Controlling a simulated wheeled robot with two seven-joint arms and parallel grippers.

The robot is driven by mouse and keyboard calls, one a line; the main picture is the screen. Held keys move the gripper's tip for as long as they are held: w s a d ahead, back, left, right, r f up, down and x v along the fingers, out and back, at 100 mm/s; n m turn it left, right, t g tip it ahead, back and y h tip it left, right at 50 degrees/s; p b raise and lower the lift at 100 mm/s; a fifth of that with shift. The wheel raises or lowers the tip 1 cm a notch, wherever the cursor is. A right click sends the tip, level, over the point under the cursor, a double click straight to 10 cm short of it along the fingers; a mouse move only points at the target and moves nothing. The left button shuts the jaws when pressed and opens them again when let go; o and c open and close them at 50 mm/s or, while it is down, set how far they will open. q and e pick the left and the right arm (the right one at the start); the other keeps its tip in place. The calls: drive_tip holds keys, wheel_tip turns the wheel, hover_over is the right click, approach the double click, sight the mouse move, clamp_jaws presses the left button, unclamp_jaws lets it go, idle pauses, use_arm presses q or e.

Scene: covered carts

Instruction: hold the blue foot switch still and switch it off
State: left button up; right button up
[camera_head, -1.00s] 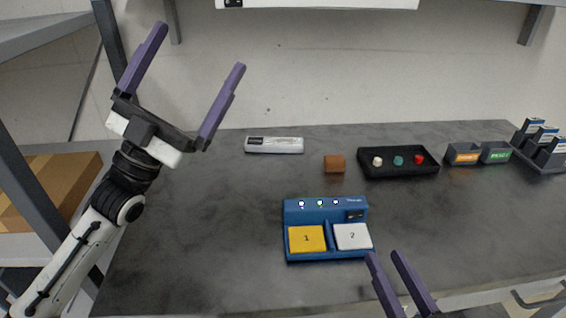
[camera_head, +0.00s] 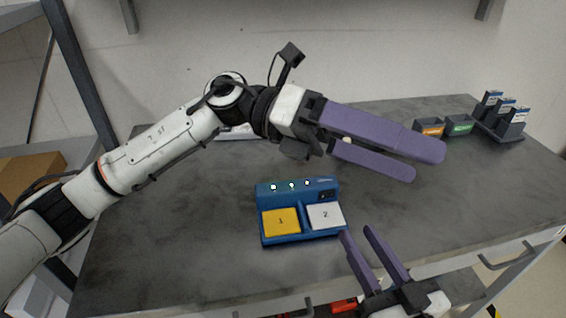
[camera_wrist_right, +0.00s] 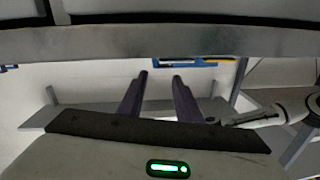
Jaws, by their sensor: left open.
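The blue foot switch (camera_head: 264,227) lies on the table in the head view. It has a yellow pedal marked 1 (camera_head: 281,222), a white pedal marked 2 (camera_head: 326,216), several small lit lamps and a black switch (camera_head: 327,196) at its back right. My left gripper (camera_head: 428,164) is open and empty, above the table behind and right of the foot switch, its fingers pointing right. My right gripper (camera_head: 357,232) is open at the table's front edge, fingertips just right of and in front of the foot switch; its two fingers (camera_wrist_right: 160,78) stand apart in the wrist view.
Two grey bins with orange (camera_head: 430,130) and green (camera_head: 459,127) labels stand at the back right, beside a rack of dark blocks (camera_head: 500,122). A pale bar (camera_head: 238,133) is partly behind my left arm. The table left of the foot switch is clear.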

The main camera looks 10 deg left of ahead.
use_arm(q)
wheel_tip(320, 180, down, 7)
drive_tip(key=a+m+y, duration=0.1)
drive_tip(key=m+y, duration=0.1)
drive_tip(key=y, duration=0.4)
drive_tip(key=t+y, duration=0.4)
drive_tip(key=y, duration=0.7)
hover_over(283, 211)
wheel_tip(283, 211, down, 4)
wheel_tip(283, 211, down, 10)
drive_tip(key=shift+r, duration=0.2)
